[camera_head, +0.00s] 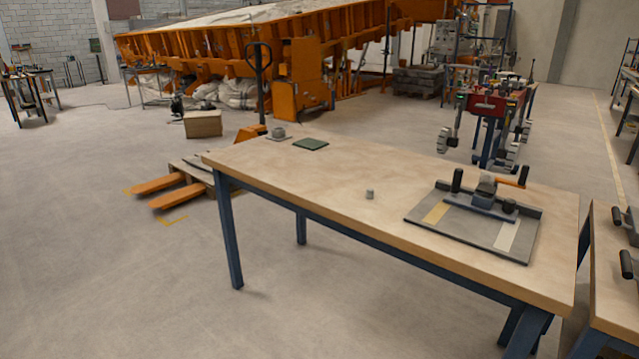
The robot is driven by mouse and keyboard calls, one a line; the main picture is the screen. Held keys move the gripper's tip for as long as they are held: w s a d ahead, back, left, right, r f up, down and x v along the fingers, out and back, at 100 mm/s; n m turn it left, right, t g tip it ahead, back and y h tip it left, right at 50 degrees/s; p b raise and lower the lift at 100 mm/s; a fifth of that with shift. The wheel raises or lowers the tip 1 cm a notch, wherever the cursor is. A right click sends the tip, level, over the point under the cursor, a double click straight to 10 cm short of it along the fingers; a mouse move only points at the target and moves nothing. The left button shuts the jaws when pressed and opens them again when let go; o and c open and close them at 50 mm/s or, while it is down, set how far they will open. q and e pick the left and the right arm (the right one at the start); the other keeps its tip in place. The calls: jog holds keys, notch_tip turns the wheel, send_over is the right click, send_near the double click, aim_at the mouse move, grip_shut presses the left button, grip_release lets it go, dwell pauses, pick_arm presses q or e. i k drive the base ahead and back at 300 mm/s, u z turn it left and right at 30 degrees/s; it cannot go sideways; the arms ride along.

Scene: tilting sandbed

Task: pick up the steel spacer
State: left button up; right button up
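A small grey cylinder, which looks like the steel spacer (369,194), stands upright on the wooden table (330,205), a little right of the middle. Bare tabletop surrounds it. Neither my left nor my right gripper shows in the head view, so nothing of mine touches the spacer.
A grey plate with a clamp fixture (470,222) and an orange handle is right of the spacer. A green pad (310,144) and a small grey part (278,132) lie at the far left end. An orange pallet jack (180,190) stands left of the table. Floor in front is clear.

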aim_at(369, 190)
jog(key=z, duration=0.15)
jog(key=i, duration=0.95)
jog(key=z, duration=0.6)
